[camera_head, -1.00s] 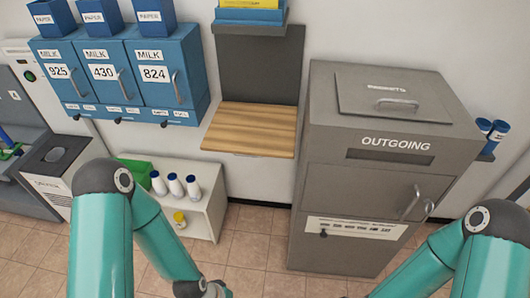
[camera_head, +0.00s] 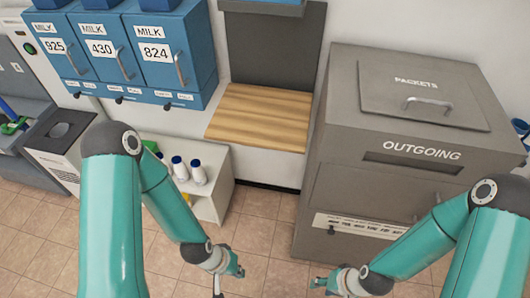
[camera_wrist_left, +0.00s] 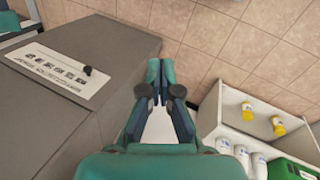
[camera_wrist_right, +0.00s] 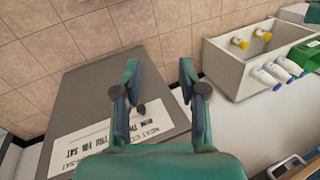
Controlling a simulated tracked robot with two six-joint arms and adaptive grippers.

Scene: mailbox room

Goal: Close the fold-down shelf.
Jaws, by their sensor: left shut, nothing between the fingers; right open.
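The fold-down shelf (camera_head: 258,117) is a wooden panel lying folded down, roughly level, below a dark grey back panel (camera_head: 272,50) on the wall. Nothing lies on it. My left gripper (camera_head: 236,272) is low in front of the shelf, over the floor, apart from it. In the left wrist view its fingertips (camera_wrist_left: 160,72) are together with nothing between them. My right gripper (camera_head: 318,284) is low in front of the outgoing box. In the right wrist view its fingers (camera_wrist_right: 159,72) are spread and empty. The shelf shows in neither wrist view.
The grey outgoing box (camera_head: 400,190) stands close to the right of the shelf. Blue milk lockers (camera_head: 150,50) hang to the left. A low white shelf unit (camera_head: 215,195) with bottles (camera_head: 198,172) stands below left. The tiled floor between is clear.

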